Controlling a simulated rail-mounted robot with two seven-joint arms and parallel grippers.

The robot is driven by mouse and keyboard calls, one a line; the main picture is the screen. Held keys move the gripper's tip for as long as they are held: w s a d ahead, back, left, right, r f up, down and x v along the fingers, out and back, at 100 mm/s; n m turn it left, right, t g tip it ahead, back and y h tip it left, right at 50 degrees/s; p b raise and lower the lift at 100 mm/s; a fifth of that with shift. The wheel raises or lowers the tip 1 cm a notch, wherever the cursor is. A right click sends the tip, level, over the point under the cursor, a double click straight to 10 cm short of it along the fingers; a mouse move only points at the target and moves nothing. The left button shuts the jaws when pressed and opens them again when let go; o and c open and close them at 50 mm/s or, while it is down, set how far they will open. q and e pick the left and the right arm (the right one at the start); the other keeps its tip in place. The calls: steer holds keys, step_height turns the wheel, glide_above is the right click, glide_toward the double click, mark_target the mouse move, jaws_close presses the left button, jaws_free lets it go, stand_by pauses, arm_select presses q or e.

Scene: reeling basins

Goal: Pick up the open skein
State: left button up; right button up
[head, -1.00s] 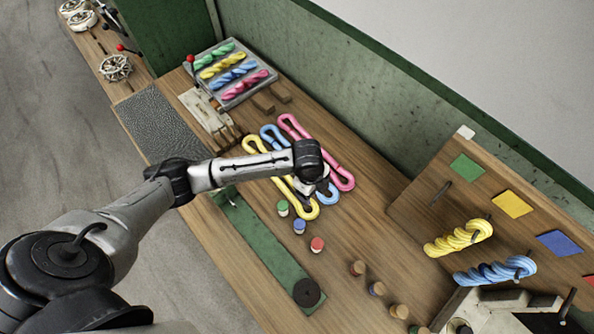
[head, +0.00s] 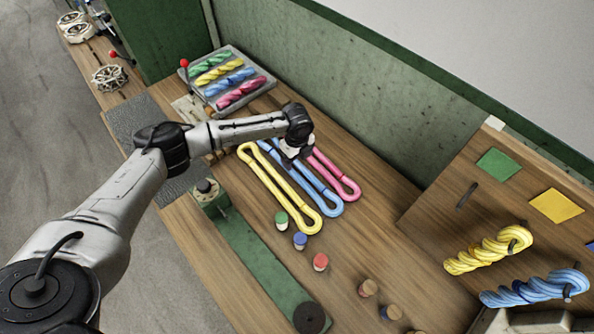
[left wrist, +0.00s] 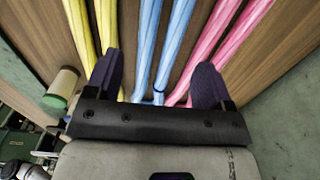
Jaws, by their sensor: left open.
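Three open skeins lie side by side as long loops on the wooden bench: yellow (head: 272,183), blue (head: 322,196) and pink (head: 340,176). My left gripper (head: 292,150) is over the blue skein's middle to upper part in the head view. In the left wrist view its two fingers (left wrist: 155,85) are spread apart. The blue skein (left wrist: 160,40) runs between them, the yellow skein (left wrist: 80,25) is by the left finger and the pink skein (left wrist: 222,40) by the right finger. I cannot tell whether the fingers touch any strand. My right gripper is not in view.
A grey tray (head: 262,88) holds several twisted skeins at the back. Small spools, one red-topped (head: 320,262), stand in front of the skeins. A board (head: 440,215) at right carries twisted yellow (head: 490,250) and blue (head: 535,288) skeins on pegs. A green wall rises behind.

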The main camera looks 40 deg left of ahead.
mark_target(297, 172)
arm_select(q)
steer(key=shift+w+a+f+b, duration=0.1)
steer(key=shift+f+b, duration=0.25)
steer(key=shift+f, duration=3.2)
steer(key=c, duration=0.7)
steer(key=shift+r, duration=0.2)
